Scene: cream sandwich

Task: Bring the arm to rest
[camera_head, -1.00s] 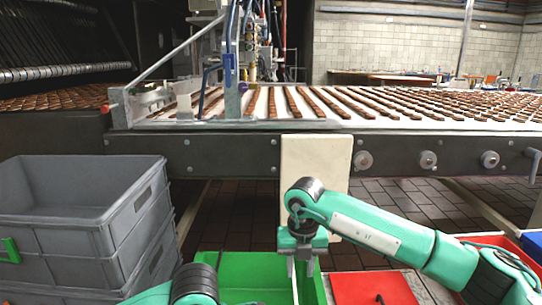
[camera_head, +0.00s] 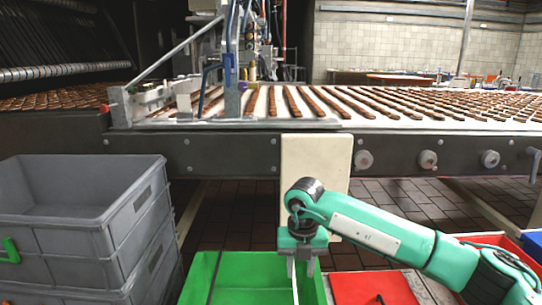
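My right arm comes in from the right, green with dark joints. My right gripper (camera_head: 302,266) points down over the right part of the green bin (camera_head: 222,268). Its two pale fingers look a little apart, with nothing visible between them. The fingertips are small in the picture. My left arm and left gripper are outside the view.
Grey stacked crates (camera_head: 82,215) stand at the left. A red lid or bin (camera_head: 370,288) lies right of the green bin, and another red bin (camera_head: 490,243) is farther right. A conveyor (camera_head: 330,115) with rows of brown biscuits crosses behind, with a pale box (camera_head: 316,165) on its front.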

